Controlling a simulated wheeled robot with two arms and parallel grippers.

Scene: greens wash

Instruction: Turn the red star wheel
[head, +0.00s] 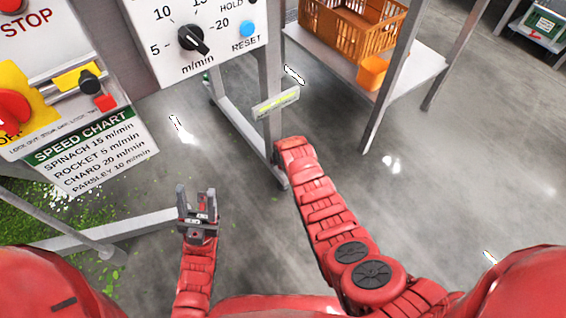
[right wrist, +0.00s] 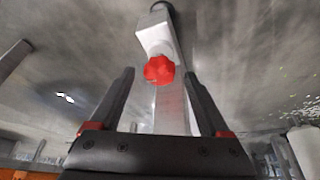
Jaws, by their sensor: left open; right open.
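The red star wheel (right wrist: 159,69) shows in the right wrist view, on a pale block (right wrist: 154,36) fixed to a grey post. My right gripper (right wrist: 160,76) is open. Its fingers stand to either side of the wheel in the picture, and I cannot tell whether they reach it. In the head view my right arm reaches up to the stand's leg, and its gripper and the wheel are not visible there. My left gripper (head: 197,196) is open and empty, low in front of the panel.
A control panel (head: 217,49) with a black speed knob (head: 192,39) and blue reset button (head: 247,29) is above. A speed chart (head: 96,151) and red switch (head: 12,108) are left. A shelf holds an orange crate (head: 345,32). The floor at right is clear.

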